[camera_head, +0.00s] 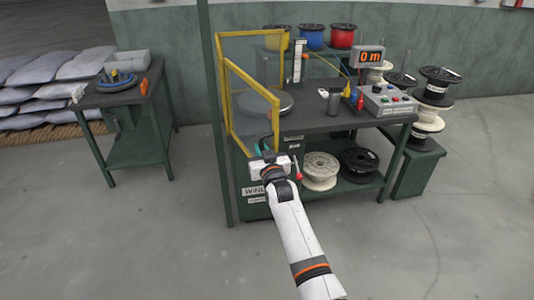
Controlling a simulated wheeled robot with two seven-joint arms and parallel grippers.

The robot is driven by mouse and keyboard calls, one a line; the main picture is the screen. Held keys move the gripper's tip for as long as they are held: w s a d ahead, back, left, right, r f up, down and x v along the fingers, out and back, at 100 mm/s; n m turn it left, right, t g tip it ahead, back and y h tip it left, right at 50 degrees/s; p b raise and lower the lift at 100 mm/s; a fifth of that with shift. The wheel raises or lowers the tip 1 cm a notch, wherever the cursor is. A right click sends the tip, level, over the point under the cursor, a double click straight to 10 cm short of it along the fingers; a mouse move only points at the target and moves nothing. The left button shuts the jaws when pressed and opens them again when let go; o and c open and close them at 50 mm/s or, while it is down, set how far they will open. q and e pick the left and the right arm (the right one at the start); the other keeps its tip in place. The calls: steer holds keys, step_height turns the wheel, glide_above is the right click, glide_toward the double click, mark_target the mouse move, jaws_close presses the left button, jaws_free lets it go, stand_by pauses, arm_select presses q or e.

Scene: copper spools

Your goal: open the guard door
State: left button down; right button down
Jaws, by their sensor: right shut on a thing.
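The guard door (252,82) is a clear panel in a yellow frame at the left end of the winding bench. It stands upright, in front of another yellow-framed clear panel (250,34). My right gripper (266,147) is at the lower edge of the door frame, beside the bench front. It is shut on part of the door; the gripper body hides the exact grip spot. My left gripper is not in the head view.
The dark bench (330,122) carries a control box (388,101) and a display reading 0 m (368,56). A red-knobbed lever (297,168) is right of my gripper. A green post (220,150) stands left of the door. Open floor lies in front.

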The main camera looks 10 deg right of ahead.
steer(key=shift+w+r, duration=0.1)
steer(key=shift+r, duration=0.3)
steer(key=c, duration=1.8)
jaws_free()
steer(key=shift+o, duration=0.2)
steer(key=shift+w+a+f, duration=0.1)
steer(key=shift+w+f, duration=0.05)
steer(key=shift+f, duration=0.15)
steer(key=s, duration=1.2)
steer(key=shift+d, duration=0.25)
